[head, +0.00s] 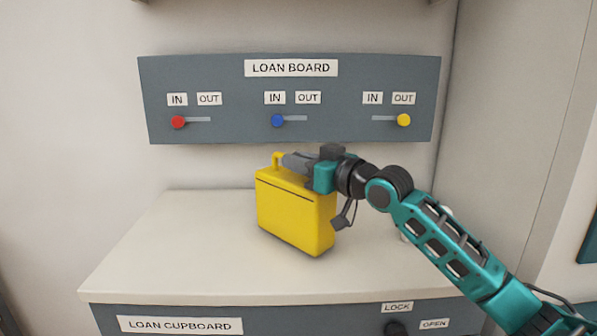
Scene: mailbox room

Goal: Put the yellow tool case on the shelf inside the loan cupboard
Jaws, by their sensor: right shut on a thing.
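The yellow tool case (293,215) is upright on or just above the pale top of the loan cupboard (160,255); I cannot tell if it touches. My right gripper (295,163) is shut on the case's handle (276,160) and partly hides it. The cupboard's grey front (290,320) shows only along the bottom edge, with a "LOAN CUPBOARD" label and a dark knob (396,328) by "LOCK" and "OPEN" labels. The inside of the cupboard and its shelf are out of view. My left gripper is not in view.
A grey loan board (290,132) is on the wall behind. Its red (178,122) and blue (278,121) sliders are at "IN", and its yellow slider (404,120) is at "OUT". A small pale object is partly hidden behind my right arm. The left part of the top is clear.

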